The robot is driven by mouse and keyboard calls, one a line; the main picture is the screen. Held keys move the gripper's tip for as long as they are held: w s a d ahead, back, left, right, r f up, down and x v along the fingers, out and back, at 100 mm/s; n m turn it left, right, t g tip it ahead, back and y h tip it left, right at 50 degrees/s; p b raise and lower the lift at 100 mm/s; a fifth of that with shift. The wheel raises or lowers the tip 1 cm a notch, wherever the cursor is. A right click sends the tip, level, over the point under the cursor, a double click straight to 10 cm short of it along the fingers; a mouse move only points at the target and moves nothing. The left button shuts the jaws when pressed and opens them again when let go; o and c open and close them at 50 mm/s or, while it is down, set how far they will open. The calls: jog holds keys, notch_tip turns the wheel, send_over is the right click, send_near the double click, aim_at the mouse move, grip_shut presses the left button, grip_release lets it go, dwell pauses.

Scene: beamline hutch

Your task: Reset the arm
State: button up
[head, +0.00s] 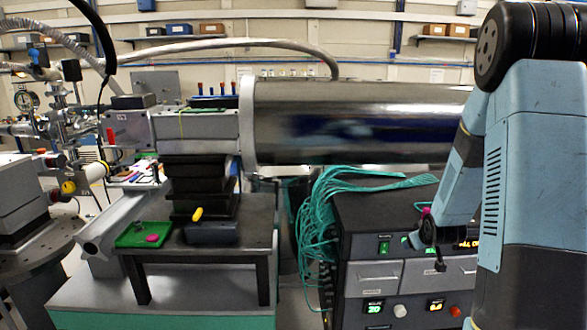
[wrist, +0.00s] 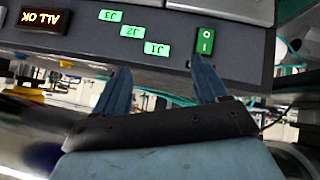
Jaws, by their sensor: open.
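A dark control rack (head: 352,212) stands at the right in the head view. Its front has a green rocker switch (head: 383,247) and a lit display (head: 468,244). The wrist view shows this panel upside down: the rocker switch (wrist: 204,41) marked O and I, the display (wrist: 44,18) reading ALL OK, and green lights J1 (wrist: 157,49), J2 (wrist: 131,32) and J3 (wrist: 110,16). My gripper (wrist: 160,80) is open and empty before the panel. One fingertip appears close to the switch; I cannot tell whether it touches. My gripper (head: 428,238) is small and dark in the head view.
Teal cables (head: 318,215) hang over the rack's left side. Grey drawers (head: 375,275) and knobs lie below the switch. A large metal cylinder (head: 350,120) spans above. A small table (head: 200,245) with a green tray (head: 140,234) stands left.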

jog(key=s+a+r+m+g, duration=0.1)
jog(key=s+a+r, duration=0.4)
jog(key=r, duration=0.4)
jog(key=s+a+r+m+g, duration=0.1)
jog(key=s+a+r, duration=0.2)
jog(key=s+r, duration=0.5)
jog(key=s+a+r, duration=0.2)
jog(key=s+r, duration=0.1)
jog(key=s, duration=0.3)
jog(key=s+a+r+g+y, duration=0.1)
jog(key=s+a+r, duration=0.2)
jog(key=s, duration=0.4)
jog(key=s+a+r+m, duration=0.1)
jog(key=s+a+r, duration=0.1)
jog(key=s, duration=0.5)
jog(key=shift+a+r+g+y, duration=0.3)
jog(key=shift+a+r, duration=0.05)
jog(key=shift+r, duration=0.45)
